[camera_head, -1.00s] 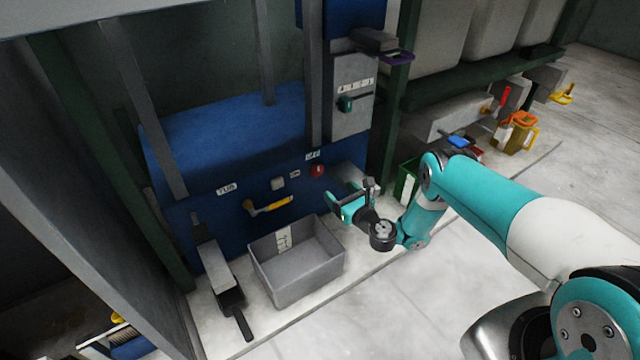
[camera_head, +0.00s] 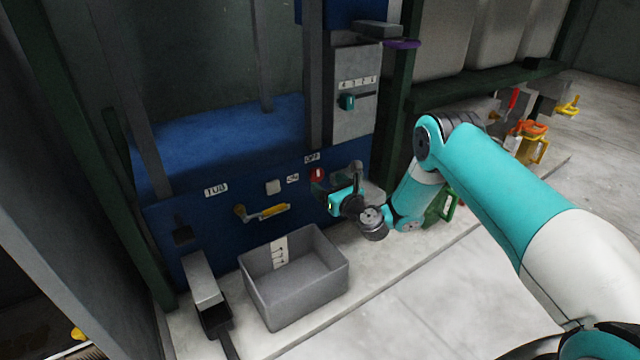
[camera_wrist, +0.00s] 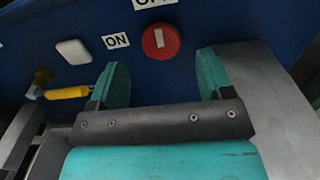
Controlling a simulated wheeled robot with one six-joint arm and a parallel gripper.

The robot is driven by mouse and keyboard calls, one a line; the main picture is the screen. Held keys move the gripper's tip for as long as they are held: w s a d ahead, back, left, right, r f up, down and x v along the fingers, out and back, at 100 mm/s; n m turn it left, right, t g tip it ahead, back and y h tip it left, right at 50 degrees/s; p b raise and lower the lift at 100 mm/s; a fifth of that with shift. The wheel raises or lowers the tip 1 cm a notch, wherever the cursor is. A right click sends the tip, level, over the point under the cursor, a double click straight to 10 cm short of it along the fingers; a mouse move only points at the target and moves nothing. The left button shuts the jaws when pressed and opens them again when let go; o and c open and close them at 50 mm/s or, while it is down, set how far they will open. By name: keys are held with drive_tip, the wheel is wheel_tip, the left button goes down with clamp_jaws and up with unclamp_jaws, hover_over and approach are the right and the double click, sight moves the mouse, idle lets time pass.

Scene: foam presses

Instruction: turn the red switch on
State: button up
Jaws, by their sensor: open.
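The red switch (camera_head: 317,174) is a round red knob with a pale bar on the blue panel (camera_head: 230,212). In the wrist view the red switch (camera_wrist: 159,41) lies just beyond and between my fingertips, its bar near upright. An "OFF" label sits above it, partly cut off in the wrist view, and an "ON" label (camera_wrist: 116,41) sits to its left. My gripper (camera_wrist: 160,75) is open, with teal fingers either side of the switch's line; contact does not show. In the head view my gripper (camera_head: 328,190) is at the panel, just right of and below the switch.
A white square button (camera_head: 273,187) and a yellow-handled crank (camera_head: 264,212) are left of the switch. A grey tub (camera_head: 295,278) stands below on the pale ledge. A grey box with a teal lever (camera_head: 347,101) is above right.

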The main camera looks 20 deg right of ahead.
sight(318, 175)
drive_tip(key=shift+b+x, duration=0.75)
drive_tip(key=shift+x, duration=1.6)
drive_tip(key=c, duration=0.9)
